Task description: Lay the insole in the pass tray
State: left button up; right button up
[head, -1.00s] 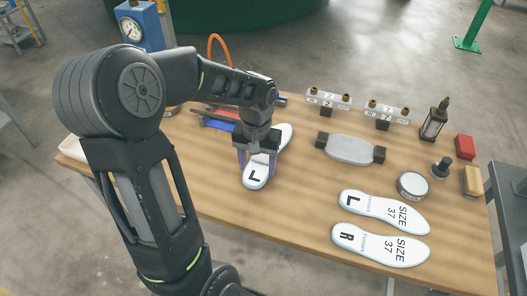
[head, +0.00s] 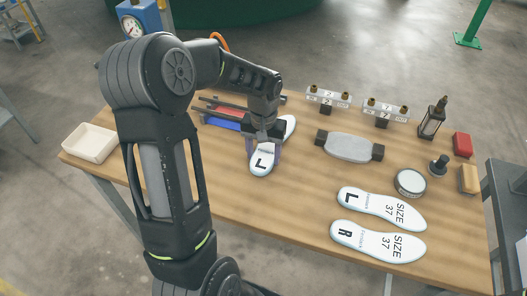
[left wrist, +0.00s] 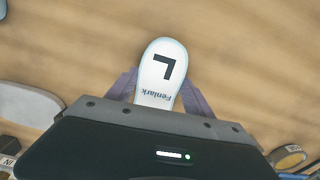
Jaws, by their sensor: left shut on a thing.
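My left gripper (head: 266,142) is shut across the middle of a white insole (head: 262,160) marked with a black L. The insole's heel end points toward the front of the table and its other end shows behind the gripper. In the left wrist view the heel end of the insole (left wrist: 161,68) lies between the two fingers, with the rest hidden by the gripper body. It seems held just above the tabletop; the gap is hard to judge. An empty cream tray (head: 84,152) sits at the table's left end. I cannot tell whether it is the pass tray. My right gripper is not in view.
Two more insoles, an L one (head: 380,208) and an R one (head: 378,241), lie at the front right. A grey oval piece (head: 349,147), a round tin (head: 410,183) and small blocks stand behind. Blue (head: 222,124) and red parts lie behind my arm. The front-left wood is clear.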

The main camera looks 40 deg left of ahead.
pick_arm(q)
jog(key=shift+f, duration=0.1)
jog(key=o, duration=1.5)
notch_tip(320, 180, up, 12)
jog(key=shift+r+b, duration=0.15)
jog(key=shift+b, duration=0.25)
